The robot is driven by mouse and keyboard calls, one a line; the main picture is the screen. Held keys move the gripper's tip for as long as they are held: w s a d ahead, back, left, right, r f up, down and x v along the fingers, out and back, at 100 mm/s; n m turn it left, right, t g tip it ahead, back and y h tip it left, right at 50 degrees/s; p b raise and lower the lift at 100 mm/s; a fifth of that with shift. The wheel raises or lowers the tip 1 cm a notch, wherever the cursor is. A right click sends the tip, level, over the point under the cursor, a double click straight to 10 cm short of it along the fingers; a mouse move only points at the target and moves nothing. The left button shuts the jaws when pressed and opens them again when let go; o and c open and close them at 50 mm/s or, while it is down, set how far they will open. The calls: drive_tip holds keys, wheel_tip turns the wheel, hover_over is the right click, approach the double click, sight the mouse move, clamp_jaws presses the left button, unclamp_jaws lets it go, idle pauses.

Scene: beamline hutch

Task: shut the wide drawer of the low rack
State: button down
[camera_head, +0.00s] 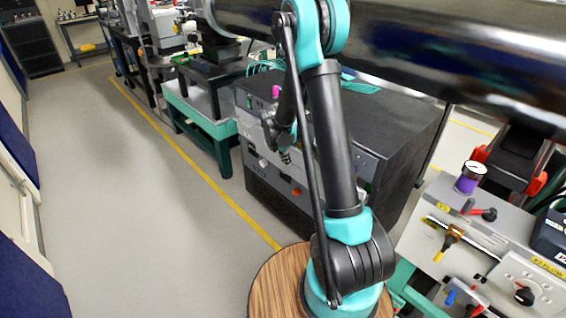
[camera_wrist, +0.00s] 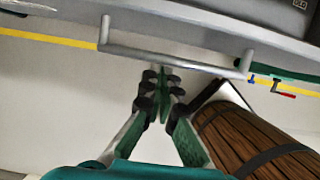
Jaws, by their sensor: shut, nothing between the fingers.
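The low rack (camera_head: 385,125) is a dark cabinet with a grey control front, right of centre in the head view. In the wrist view a grey front panel (camera_wrist: 210,27) crosses the top and carries a long bar handle (camera_wrist: 175,60). I take this panel to be the wide drawer's front; how far out it stands I cannot tell. My gripper (camera_wrist: 160,78) is shut and empty, its fingertips just below the middle of the handle in the picture. Whether they touch it is unclear. In the head view my gripper (camera_head: 284,157) is in front of the rack, partly behind my arm.
A teal-framed bench (camera_head: 205,115) stands beyond the rack. A yellow line (camera_head: 195,165) runs along the floor. Open floor (camera_head: 110,190) lies to the left. A panel with valves (camera_head: 475,245) stands at the right.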

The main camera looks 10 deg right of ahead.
drive_tip(key=shift+w+d, duration=0.7)
drive_tip(key=shift+d, duration=0.35)
drive_tip(key=shift+w+d, duration=0.65)
drive_tip(key=shift+d, duration=0.35)
